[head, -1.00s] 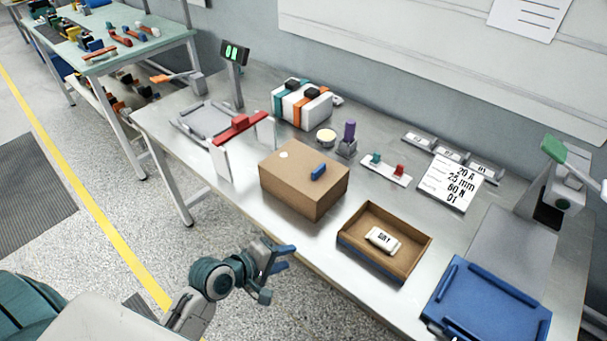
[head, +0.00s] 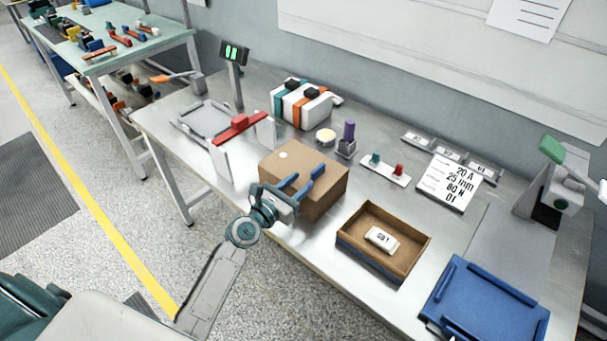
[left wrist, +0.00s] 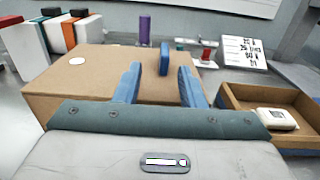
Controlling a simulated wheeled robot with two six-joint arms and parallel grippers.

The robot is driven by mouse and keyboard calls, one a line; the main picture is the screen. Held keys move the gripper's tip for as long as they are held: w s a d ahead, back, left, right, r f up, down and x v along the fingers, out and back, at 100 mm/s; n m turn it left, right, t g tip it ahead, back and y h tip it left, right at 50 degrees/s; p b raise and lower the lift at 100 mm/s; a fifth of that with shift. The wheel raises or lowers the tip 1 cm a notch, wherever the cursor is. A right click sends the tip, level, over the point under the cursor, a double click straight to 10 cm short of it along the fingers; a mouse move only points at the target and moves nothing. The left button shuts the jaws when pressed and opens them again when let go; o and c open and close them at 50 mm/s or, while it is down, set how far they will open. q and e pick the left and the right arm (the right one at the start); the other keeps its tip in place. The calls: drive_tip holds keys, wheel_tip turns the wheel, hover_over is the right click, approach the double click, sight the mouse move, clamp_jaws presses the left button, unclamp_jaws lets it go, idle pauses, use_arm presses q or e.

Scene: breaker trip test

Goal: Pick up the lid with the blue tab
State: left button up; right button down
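The lid is the brown top (head: 285,157) of a cardboard-coloured box on the bench, with a white round spot near its far left. The blue tab (left wrist: 165,58) stands upright on the lid; in the head view it is hard to separate from my finger. My left gripper (head: 307,172) is open, its blue fingers over the lid's front part. In the left wrist view, the tab shows between the fingertips (left wrist: 160,72) and a little beyond them, not gripped. My right gripper is not in view.
An open brown tray (head: 348,240) holding a white labelled block (head: 382,239) stands right of the box. A red-topped white frame (head: 238,128) is close on the left. A purple-handled post (head: 349,133) stands behind. A blue tray (head: 485,300) is at the front right.

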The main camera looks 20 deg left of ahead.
sight(312, 176)
use_arm(q)
drive_tip(key=shift+d+p+x, duration=0.15)
drive_tip(key=shift+d+x, duration=0.05)
drive_tip(key=shift+x, duration=1.2)
drive_tip(key=shift+d+p+x, duration=0.15)
drive_tip(key=shift+x, duration=1.2)
drive_tip(key=shift+s, duration=0.2)
drive_tip(key=shift+c, duration=0.7)
clamp_jaws()
